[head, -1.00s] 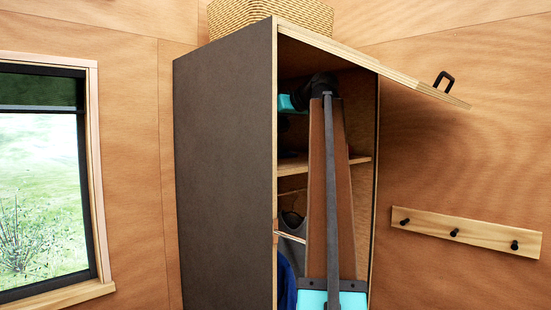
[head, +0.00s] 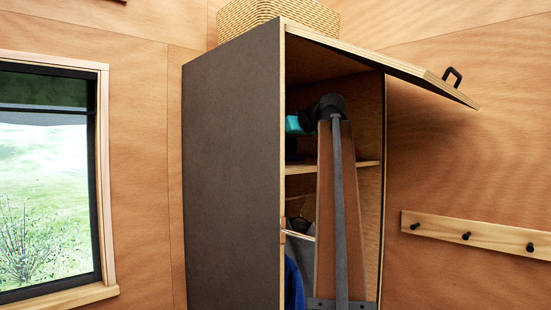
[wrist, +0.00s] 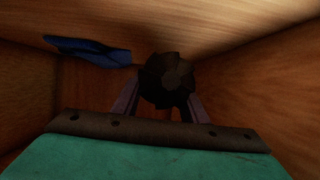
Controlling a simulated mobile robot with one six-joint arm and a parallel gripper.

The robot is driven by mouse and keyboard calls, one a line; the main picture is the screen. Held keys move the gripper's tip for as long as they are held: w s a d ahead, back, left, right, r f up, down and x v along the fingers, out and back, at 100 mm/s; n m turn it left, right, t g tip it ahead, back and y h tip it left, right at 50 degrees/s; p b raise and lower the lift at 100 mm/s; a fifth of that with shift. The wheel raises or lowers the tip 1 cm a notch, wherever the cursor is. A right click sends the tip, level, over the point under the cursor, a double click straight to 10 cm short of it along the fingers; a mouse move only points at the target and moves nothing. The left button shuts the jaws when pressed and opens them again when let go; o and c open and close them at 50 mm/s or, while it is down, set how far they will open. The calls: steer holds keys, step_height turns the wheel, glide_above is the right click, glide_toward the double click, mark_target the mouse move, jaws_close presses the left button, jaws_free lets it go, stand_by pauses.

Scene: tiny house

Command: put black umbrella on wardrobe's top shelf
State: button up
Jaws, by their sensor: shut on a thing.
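The wardrobe (head: 232,170) stands open in the head view. My arm reaches into its upper compartment, above the top shelf (head: 368,164). The wardrobe's dark side panel hides my fingers and the umbrella in the head view. In the wrist view my gripper (wrist: 160,104) is shut on the black umbrella (wrist: 170,82), which is seen end-on as a dark round shape between the fingers. Wooden walls surround it closely. I cannot tell whether the umbrella touches the shelf.
A blue item (wrist: 90,50), perhaps cloth, lies left of the umbrella in the wrist view. The wardrobe door (head: 400,65) is swung open to the right. A woven basket (head: 275,15) sits on the wardrobe. Blue clothing (head: 293,284) hangs below the shelf. A peg rail (head: 485,237) is on the right wall.

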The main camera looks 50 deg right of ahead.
mark_target(296, 142)
stand_by(0.3)
steer(key=shift+f+p, duration=0.5)
steer(key=shift+f, duration=1.35)
steer(key=o, duration=1.4)
steer(key=shift+s, duration=0.1)
steer(key=b+v, duration=0.2)
steer(key=v, duration=0.8)
steer(key=shift+r, duration=0.1)
steer(key=shift+p+v, duration=0.45)
steer(key=shift+v, duration=0.45)
